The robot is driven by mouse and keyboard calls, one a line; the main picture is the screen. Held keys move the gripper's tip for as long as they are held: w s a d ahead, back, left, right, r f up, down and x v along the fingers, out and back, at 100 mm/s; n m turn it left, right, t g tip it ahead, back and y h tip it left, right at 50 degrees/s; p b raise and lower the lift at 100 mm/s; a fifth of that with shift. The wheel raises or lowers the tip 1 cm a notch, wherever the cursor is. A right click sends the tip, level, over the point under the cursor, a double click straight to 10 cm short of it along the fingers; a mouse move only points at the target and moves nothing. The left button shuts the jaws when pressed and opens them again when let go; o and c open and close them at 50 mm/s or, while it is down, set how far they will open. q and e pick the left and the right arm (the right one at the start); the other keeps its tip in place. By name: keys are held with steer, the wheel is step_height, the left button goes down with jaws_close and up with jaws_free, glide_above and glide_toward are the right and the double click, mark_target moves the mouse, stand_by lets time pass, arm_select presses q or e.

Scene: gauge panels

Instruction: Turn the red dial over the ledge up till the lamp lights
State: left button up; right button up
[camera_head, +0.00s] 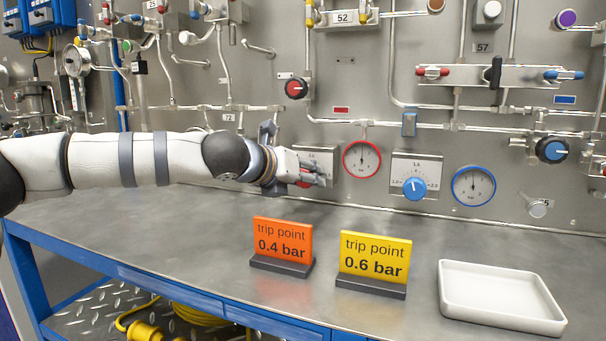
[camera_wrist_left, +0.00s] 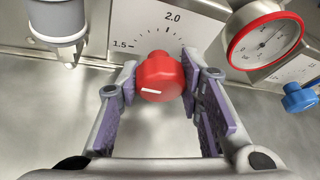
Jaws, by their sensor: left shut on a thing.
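The red dial (camera_wrist_left: 165,70) sits on a pale scale plate (camera_wrist_left: 150,38) marked 1.5 and 2.0 in the left wrist view. Its white mark points to the lower left side. My left gripper (camera_wrist_left: 158,82) has a finger on each side of the dial and is shut on it. In the head view my left gripper (camera_head: 308,173) is at the panel just above the ledge (camera_head: 200,215) and hides most of the dial. A red-rimmed gauge (camera_head: 362,159) is right of it, needle near upright. I cannot tell which part is the lamp. My right gripper is not in view.
A blue dial (camera_head: 415,188) and a blue-rimmed gauge (camera_head: 473,185) are farther right. An orange sign (camera_head: 282,240), a yellow sign (camera_head: 374,257) and a white tray (camera_head: 500,318) stand on the ledge. Another red knob (camera_head: 296,88) and pipes are above.

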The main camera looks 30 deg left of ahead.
arm_select(q)
steer(key=shift+s+r+m+g+y+p, duration=0.1)
steer(key=shift+r+m+g+y+p, duration=0.3)
steer(key=shift+m+y+p, duration=1)
steer(key=shift+m+p, duration=0.15)
steer(key=shift+m, duration=0.25)
steer(key=shift+f+m+y+p, duration=0.2)
steer(key=shift+m+y+p, duration=0.5)
steer(key=shift+m+y, duration=0.3)
steer(key=shift+f, duration=0.1)
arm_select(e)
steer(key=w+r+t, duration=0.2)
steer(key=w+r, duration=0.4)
arm_select(q)
steer(key=shift+m, duration=0.3)
steer(key=shift+f+g, duration=0.1)
steer(key=shift+g, duration=0.2)
steer(key=o, duration=1.2)
steer(key=shift+c, duration=0.2)
